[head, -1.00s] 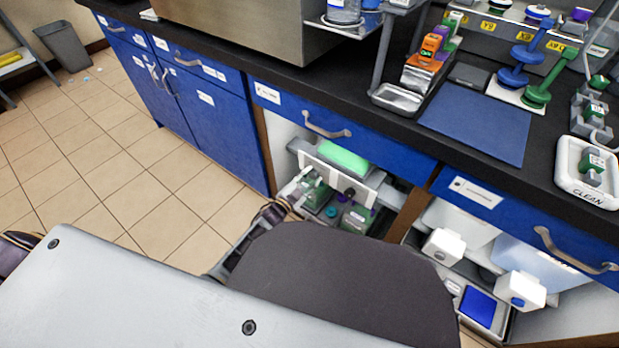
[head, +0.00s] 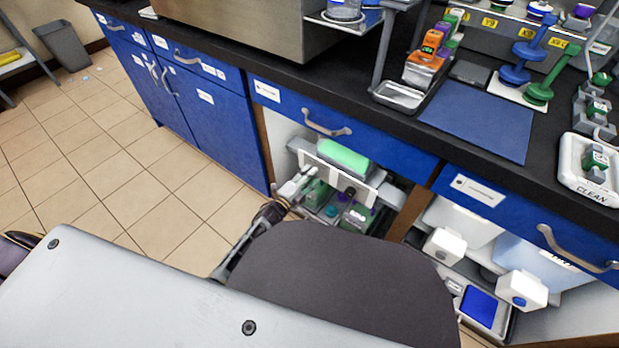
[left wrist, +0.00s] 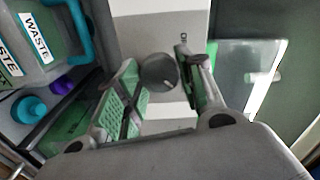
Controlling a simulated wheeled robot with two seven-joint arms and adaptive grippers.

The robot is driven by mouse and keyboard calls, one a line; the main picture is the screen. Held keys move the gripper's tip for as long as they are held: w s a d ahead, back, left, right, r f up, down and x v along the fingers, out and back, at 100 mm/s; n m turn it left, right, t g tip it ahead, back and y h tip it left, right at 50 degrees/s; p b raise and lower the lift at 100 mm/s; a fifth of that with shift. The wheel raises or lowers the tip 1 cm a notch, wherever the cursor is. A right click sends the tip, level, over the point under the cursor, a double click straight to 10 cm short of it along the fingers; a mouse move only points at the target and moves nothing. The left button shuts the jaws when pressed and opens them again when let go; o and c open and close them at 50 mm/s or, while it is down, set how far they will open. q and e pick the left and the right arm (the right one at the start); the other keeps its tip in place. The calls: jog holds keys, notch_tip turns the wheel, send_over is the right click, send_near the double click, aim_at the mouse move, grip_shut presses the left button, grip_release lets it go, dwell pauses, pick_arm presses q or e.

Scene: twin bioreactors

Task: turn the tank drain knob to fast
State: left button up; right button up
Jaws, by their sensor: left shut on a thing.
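My left gripper (head: 302,184) reaches into the open bay under the bench, at the left part of a white panel (head: 326,172). In the left wrist view its two green-padded fingers (left wrist: 158,80) stand on either side of a round dark grey knob (left wrist: 158,71) on the white panel (left wrist: 150,28), and are shut on it. The knob has a small pale mark. Small lettering beside it is too partial to read. In the head view the gripper hides this knob. Another dark knob (head: 350,192) shows further right on the panel. My right gripper is not in view.
A green-topped block (head: 343,154) sits behind the panel. Containers labelled WASTE (left wrist: 42,38) stand close beside the gripper in the left wrist view. A blue drawer (head: 345,133) overhangs the bay. White-capped containers (head: 443,246) fill the bay to the right.

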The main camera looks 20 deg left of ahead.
pick_arm(q)
jog(key=shift+m, duration=0.3)
jog(key=o, duration=0.6)
jog(key=shift+f, duration=0.1)
jog(key=o, duration=0.4)
jog(key=shift+v, duration=6)
jog(key=shift+w, duration=0.1)
